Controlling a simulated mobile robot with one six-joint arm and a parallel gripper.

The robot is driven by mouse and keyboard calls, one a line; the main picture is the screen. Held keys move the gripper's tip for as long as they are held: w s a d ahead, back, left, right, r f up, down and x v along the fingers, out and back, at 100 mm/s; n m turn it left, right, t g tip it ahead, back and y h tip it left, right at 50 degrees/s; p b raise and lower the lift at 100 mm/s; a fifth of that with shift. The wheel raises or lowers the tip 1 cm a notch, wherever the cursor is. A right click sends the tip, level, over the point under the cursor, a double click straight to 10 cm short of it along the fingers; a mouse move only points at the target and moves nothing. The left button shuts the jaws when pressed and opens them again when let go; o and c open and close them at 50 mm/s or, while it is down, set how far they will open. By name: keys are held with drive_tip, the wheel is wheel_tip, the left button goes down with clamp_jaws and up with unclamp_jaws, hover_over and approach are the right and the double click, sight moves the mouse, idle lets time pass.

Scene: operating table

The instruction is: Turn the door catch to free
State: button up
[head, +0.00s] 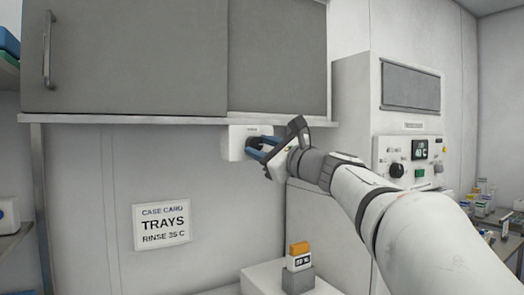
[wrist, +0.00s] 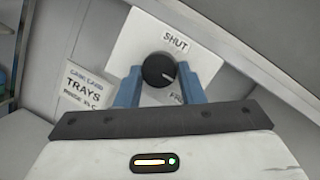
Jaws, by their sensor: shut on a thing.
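The door catch is a white plate (wrist: 134,50) with a round dark knob (wrist: 158,69). In the head view the catch (head: 236,143) hangs under the cabinet's lower edge, its knob largely hidden by my fingers. My gripper (wrist: 162,75) has its blue fingers on either side of the knob and is shut on it; it also shows in the head view (head: 257,148). In the wrist view the knob's white pointer aims right and slightly down, between the word SHUT above and a partly hidden word beginning FR below.
The grey cabinet doors (head: 125,55) are above the catch. A card (head: 162,224) reading CASE CARD, TRAYS, RINSE 35 C is on the wall. A white machine (head: 350,90) with a control panel stands right. An orange-topped item (head: 299,257) stands on a low white surface below.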

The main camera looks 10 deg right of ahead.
drive_tip(key=shift+s+r, duration=0.1)
drive_tip(key=shift+r, duration=0.25)
drive_tip(key=o, duration=1)
drive_tip(key=shift+f, duration=0.25)
drive_tip(key=b+v, duration=0.1)
drive_tip(key=v, duration=0.6)
drive_tip(key=shift+s, duration=0.25)
drive_tip(key=shift+d+f, duration=0.1)
